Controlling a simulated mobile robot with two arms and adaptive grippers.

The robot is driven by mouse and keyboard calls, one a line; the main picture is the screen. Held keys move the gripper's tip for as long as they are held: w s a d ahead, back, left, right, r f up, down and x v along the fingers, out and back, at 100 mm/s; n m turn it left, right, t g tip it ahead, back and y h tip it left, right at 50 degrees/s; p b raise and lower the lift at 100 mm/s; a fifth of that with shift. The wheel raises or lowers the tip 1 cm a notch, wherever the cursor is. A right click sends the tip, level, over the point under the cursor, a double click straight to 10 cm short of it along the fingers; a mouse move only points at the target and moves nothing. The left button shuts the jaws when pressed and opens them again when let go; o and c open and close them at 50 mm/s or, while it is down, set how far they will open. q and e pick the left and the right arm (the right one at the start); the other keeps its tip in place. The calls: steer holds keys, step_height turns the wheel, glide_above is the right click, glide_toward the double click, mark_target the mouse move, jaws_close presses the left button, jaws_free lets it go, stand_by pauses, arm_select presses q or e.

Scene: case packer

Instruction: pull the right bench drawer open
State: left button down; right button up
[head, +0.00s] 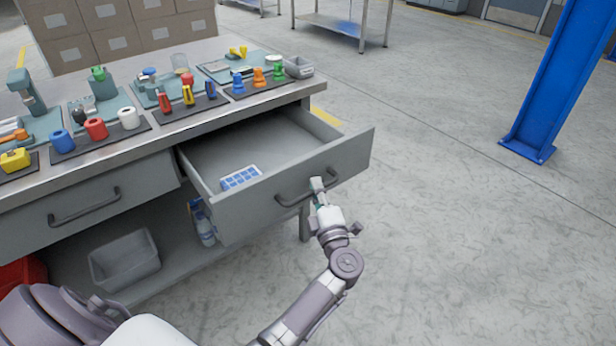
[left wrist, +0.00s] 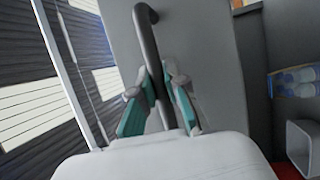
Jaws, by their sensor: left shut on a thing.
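The right bench drawer (head: 255,155) stands pulled well out of the grey bench in the head view. A flat item with blue squares (head: 241,178) lies inside it near the front. The dark drawer handle (head: 290,200) is a bar on the drawer's front; it also shows in the left wrist view (left wrist: 147,45). My left gripper (head: 318,190) is at the right part of the handle. In the left wrist view its two teal-padded fingers (left wrist: 160,102) are on either side of the bar, shut on it. My right gripper is not in view.
The left drawer (head: 85,205) is shut. The bench top (head: 165,130) carries mats with tools and coloured parts. The floor right of the drawer is clear up to a blue post (head: 560,75).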

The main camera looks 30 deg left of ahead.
arm_select(q)
steer(key=shift+s+d+f, duration=0.1)
steer(key=shift+s+d, duration=0.25)
steer(key=shift+d, duration=0.45)
steer(key=shift+s+d+r, duration=0.1)
steer(key=shift+s+d, duration=0.25)
steer(key=shift+d, duration=0.5)
steer(key=shift+s+d+f, duration=0.1)
steer(key=shift+s+d, duration=0.25)
steer(key=shift+d, duration=0.45)
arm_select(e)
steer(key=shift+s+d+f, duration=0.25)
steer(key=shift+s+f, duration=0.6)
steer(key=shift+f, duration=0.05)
arm_select(q)
steer(key=c, duration=1.2)
jaws_free()
